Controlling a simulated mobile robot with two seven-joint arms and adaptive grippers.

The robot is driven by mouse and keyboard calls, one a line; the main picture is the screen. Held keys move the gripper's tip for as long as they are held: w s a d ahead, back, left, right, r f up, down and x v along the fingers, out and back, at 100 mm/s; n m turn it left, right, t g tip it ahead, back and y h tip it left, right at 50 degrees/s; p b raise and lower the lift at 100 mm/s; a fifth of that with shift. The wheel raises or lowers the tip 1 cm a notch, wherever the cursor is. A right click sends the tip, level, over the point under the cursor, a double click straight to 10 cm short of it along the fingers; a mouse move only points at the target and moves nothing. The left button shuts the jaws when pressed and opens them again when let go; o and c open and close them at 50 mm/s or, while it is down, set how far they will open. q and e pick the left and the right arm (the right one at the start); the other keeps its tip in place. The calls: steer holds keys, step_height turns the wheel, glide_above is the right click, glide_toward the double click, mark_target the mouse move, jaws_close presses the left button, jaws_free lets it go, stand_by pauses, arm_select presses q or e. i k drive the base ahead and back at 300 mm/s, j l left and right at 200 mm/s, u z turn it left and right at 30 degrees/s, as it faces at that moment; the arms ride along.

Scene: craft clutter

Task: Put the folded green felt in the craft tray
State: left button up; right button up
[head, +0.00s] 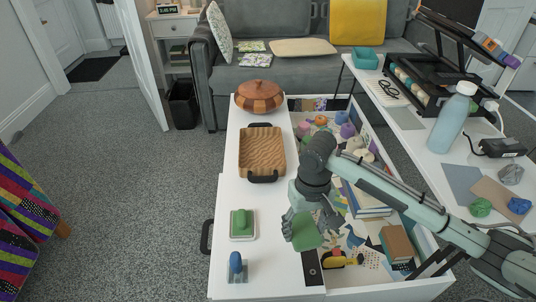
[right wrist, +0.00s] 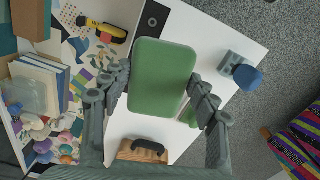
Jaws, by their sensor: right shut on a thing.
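The folded green felt (head: 306,232) is a flat, rounded green piece. My right gripper (head: 301,218) is shut on one end of it and holds it above the boundary between the white tabletop and the open drawer. In the right wrist view the felt (right wrist: 162,80) lies between the two fingers (right wrist: 160,95). A wooden tray with black handles (head: 262,153), which looks like the craft tray, lies on the tabletop farther back. Its top looks bare. Part of it shows at the bottom of the right wrist view (right wrist: 140,151). My left gripper is not in view.
A green-handled block (head: 242,223) and a blue-knobbed one (head: 237,266) stand at the tabletop's front left. A lidded wooden bowl (head: 260,96) stands behind the tray. The open drawer (head: 437,250) holds books, yarn and paper scraps. A side table with a bottle (head: 453,117) stands right.

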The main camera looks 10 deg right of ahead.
mark_target(262, 164)
steer(key=i+j+z, duration=0.1)
steer(key=j+z, duration=0.6)
steer(key=z, duration=0.15)
steer(key=j+z, duration=1.2)
steer(key=k+j+z, duration=0.15)
steer(key=z, duration=0.2)
steer(key=j+z, duration=0.35)
steer(key=j, duration=0.4)
steer(key=j+z, duration=0.3)
steer(key=j, duration=0.55)
steer(key=j+z, duration=0.3)
steer(key=j, duration=1.8)
steer(key=k, duration=0.05)
